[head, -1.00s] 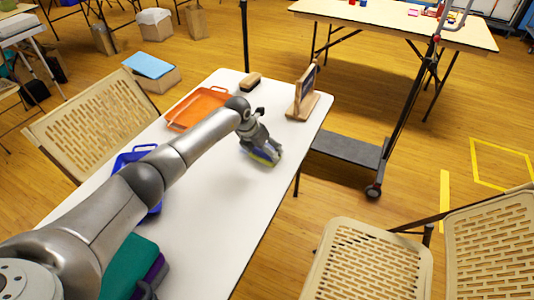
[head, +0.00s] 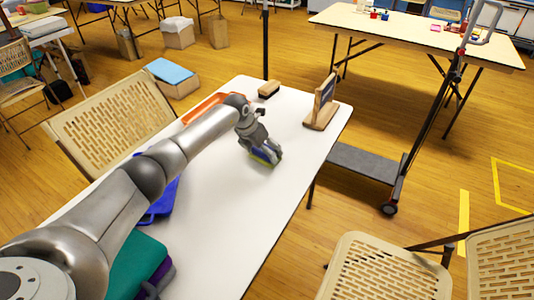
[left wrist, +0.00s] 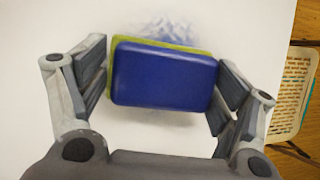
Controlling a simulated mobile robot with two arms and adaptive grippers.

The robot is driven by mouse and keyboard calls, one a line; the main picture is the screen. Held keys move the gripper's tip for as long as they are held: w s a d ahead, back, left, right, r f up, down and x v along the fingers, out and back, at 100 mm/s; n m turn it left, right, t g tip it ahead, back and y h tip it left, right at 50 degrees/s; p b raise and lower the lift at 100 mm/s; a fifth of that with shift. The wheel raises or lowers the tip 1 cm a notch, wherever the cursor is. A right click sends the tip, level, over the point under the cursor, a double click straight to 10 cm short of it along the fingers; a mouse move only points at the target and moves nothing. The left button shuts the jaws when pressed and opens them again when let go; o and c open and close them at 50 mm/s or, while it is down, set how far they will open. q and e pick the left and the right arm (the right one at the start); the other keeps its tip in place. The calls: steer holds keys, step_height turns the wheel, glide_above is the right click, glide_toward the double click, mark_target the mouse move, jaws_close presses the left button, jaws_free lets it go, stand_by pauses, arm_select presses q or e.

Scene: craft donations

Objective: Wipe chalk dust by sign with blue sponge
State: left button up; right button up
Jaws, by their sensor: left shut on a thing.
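My left gripper (head: 263,152) is shut on the blue sponge (left wrist: 165,75), which has a yellow-green layer along its far edge. In the left wrist view the sponge sits between both fingers, low over the white table. A grey-blue smudge of chalk dust (left wrist: 172,27) shows on the table just beyond the sponge; the sponge may hide part of it. The sign (head: 325,92), a small dark board on a wooden base, stands upright to the right of my gripper and beyond it, apart from it. My right gripper is not in view.
A wooden-backed brush (head: 269,89) lies near the table's far edge. An orange tray (head: 200,105) and a blue tray (head: 160,205) are partly behind my left arm. Folded teal cloth (head: 135,265) lies at the near left. The table's right side (head: 235,220) is clear.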

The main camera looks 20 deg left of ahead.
arm_select(q)
steer(key=shift+w+a+f+b, duration=0.15)
steer(key=shift+a+b, duration=0.25)
steer(key=shift+a, duration=0.2)
steer(key=shift+a+f+b, duration=0.15)
steer(key=shift+a+b, duration=0.2)
steer(key=shift+a, duration=0.65)
steer(key=shift+w+a+b, duration=0.15)
steer(key=shift+a+b, duration=0.8)
steer(key=shift+a, duration=0.05)
steer(key=shift+a+b, duration=0.35)
steer(key=shift+a, duration=0.25)
steer(key=shift+w+r, duration=0.15)
